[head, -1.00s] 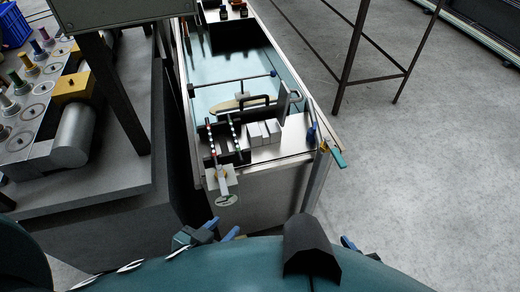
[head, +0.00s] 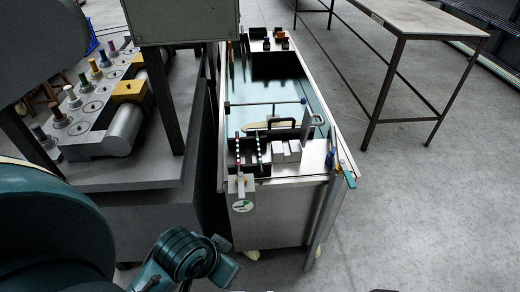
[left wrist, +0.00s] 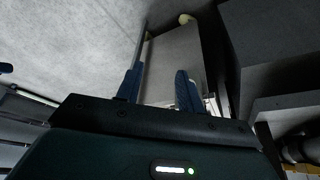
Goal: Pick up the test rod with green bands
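Two thin banded rods stand side by side in a dark rack at the near end of the long bench in the head view. The left rod (head: 238,150) has reddish and pale bands. The right rod (head: 259,151) has pale bands between darker, faintly greenish ones; the colour is hard to tell at this size. My left arm is low at the left of the head view, well short of the rack, its fingers not clear there. In the left wrist view my left gripper (left wrist: 159,88) has its two blue fingers apart with nothing between them. My right gripper is not in view.
The bench (head: 275,212) also holds pale blocks (head: 286,151), a black handle (head: 282,123) and a crossbar. A grey machine table (head: 120,178) with coloured spools stands close on the left. Open floor (head: 430,200) lies to the right, with a metal-legged table (head: 415,22) beyond.

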